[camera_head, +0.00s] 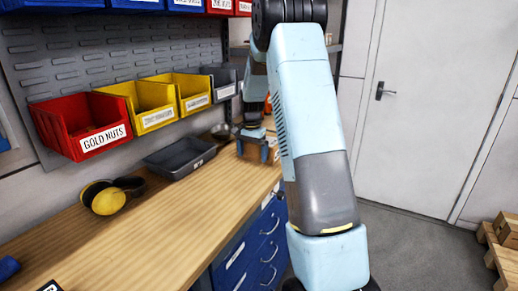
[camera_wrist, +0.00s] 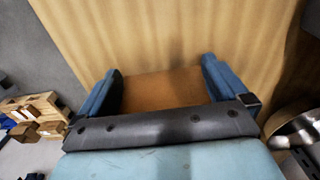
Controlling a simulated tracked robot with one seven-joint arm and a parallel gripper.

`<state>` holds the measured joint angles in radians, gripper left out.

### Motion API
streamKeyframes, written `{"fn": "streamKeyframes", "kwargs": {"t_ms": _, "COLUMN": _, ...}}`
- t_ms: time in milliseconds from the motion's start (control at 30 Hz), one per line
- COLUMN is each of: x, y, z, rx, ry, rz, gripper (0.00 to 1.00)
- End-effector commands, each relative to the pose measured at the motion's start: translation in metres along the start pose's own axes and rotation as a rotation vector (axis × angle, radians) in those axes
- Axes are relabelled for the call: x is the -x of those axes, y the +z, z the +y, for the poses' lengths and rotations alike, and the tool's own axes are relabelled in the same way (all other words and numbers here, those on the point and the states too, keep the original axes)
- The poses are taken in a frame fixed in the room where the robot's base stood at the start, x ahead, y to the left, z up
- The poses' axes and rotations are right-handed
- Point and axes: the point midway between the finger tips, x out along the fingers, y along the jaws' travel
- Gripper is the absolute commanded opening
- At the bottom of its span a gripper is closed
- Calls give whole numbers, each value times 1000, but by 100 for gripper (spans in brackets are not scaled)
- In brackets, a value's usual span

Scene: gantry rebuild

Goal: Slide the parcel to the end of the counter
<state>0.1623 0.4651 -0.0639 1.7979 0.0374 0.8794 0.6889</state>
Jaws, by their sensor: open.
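The parcel (camera_head: 252,153) is a small brown box on the wooden counter (camera_head: 150,235), near its far end in the head view. In the wrist view the parcel (camera_wrist: 165,88) lies between the two blue fingers of my gripper (camera_wrist: 160,70). My gripper (camera_head: 254,149) is open, with one finger on either side of the parcel. I cannot tell whether the fingers touch its sides. My gripper's fingers and palm hide part of the parcel.
A metal bowl (camera_wrist: 297,124) stands close beside my gripper; a black tray (camera_head: 180,157) lies nearer. Yellow ear defenders (camera_head: 108,201) lie on the counter. Bins (camera_head: 85,125) hang above its back. Blue drawers (camera_head: 262,246) are below. Boxes on a pallet (camera_wrist: 37,107) stand on the floor.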

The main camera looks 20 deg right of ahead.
Motion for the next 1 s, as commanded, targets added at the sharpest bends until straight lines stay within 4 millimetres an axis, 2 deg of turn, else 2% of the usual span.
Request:
{"fn": "streamKeyframes", "kwargs": {"t_ms": 600, "x": 0, "y": -35, "z": 0, "rx": -1, "ry": 0, "rz": 0, "gripper": 100}}
{"fn": "streamKeyframes", "kwargs": {"t_ms": 1000, "x": 0, "y": -45, "z": 0, "rx": 0, "ry": 1, "rz": 0, "gripper": 100}}
